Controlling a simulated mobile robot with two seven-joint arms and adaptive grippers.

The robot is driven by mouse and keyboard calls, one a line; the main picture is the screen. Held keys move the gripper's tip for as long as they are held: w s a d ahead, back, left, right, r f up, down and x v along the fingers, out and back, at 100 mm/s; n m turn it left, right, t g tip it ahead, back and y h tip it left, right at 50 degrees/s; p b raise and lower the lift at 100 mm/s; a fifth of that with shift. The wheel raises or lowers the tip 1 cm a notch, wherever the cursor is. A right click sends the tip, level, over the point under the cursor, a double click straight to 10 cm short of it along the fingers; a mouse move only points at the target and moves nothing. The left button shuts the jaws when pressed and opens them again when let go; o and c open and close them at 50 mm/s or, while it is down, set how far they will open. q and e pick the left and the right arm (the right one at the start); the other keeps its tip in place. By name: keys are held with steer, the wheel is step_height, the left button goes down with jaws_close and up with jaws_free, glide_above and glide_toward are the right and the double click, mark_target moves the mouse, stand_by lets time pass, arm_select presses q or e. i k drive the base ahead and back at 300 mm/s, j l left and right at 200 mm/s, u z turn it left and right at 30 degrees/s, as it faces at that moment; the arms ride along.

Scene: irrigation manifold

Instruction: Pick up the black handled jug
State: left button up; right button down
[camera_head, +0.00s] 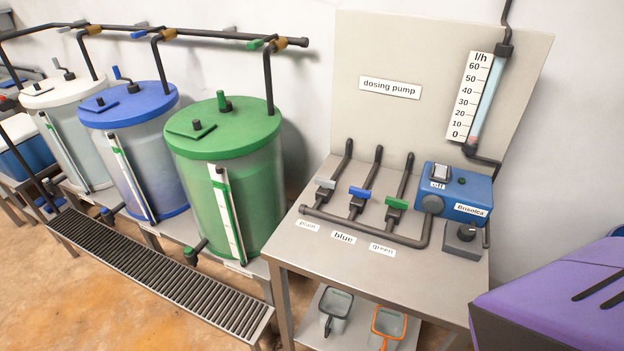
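A clear jug with a dark rim and dark handle (336,303) stands on the low shelf under the pump table, left of centre. I see it from above, and its handle points toward me. A second jug (388,322) with an orange rim and handle stands just to its right on the same shelf. The tabletop's front edge is close above both jugs. Neither of my grippers is in view.
The pump table (290,248) carries valves and a blue pump box (455,192). A green-lidded tank (225,130) stands to its left, with a floor grating (160,275) in front. A purple and black object (560,295) fills the lower right.

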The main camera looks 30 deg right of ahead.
mark_target(334, 306)
steer(key=i+l+z, duration=0.1)
steer(key=z, duration=1.5)
